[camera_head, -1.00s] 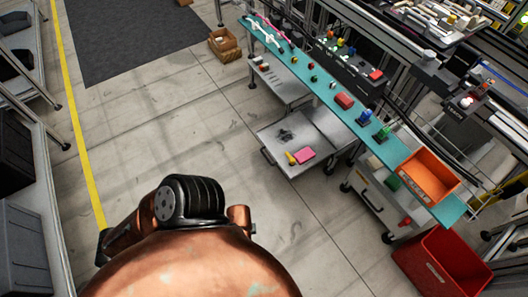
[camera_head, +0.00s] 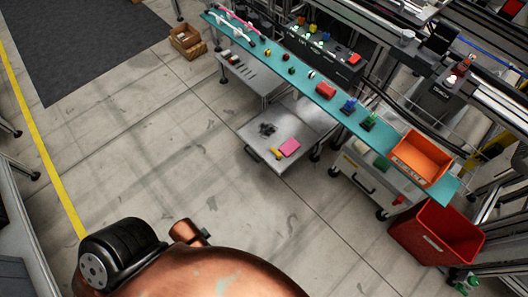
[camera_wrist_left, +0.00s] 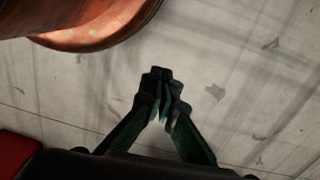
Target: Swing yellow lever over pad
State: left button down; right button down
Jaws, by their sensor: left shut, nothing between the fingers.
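The small yellow lever (camera_head: 276,153) lies at the left of a flat pink pad (camera_head: 289,147). Both are on a low grey metal cart top (camera_head: 309,122) near the middle of the head view. The lever's exact pivot and its contact with the pad are too small to tell. My left gripper (camera_wrist_left: 161,88) is shut and empty in the left wrist view, with bare floor behind it. It is well away from the lever, and it is not visible in the head view. My right gripper is not in view.
A long teal shelf (camera_head: 330,103) with small fixtures runs behind and above the cart. An orange bin (camera_head: 421,158) sits at its right end, and a red bin (camera_head: 436,234) stands on the floor below. Concrete floor (camera_head: 200,160) is clear before the cart.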

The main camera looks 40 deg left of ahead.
pick_arm(q)
jog(key=w+a+f+m+t, duration=0.3)
jog(key=w+f+m, duration=0.25)
jog(key=w, duration=0.55)
jog(key=w+a+f+m+t, duration=0.4)
jog(key=w+f, duration=0.2)
jog(key=w, duration=0.6)
jog(key=w+a+r+m+t, duration=0.1)
jog(key=w+a+m+t, duration=0.2)
jog(key=w, duration=0.5)
jog(key=w+a+r+m+t, duration=0.2)
jog(key=w+a+m, duration=0.4)
jog(key=w, duration=0.3)
jog(key=shift+w+a+t+p, duration=0.3)
jog(key=shift+t+p, duration=0.1)
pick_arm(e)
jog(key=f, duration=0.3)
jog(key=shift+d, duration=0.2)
pick_arm(q)
jog(key=shift+r, duration=0.1)
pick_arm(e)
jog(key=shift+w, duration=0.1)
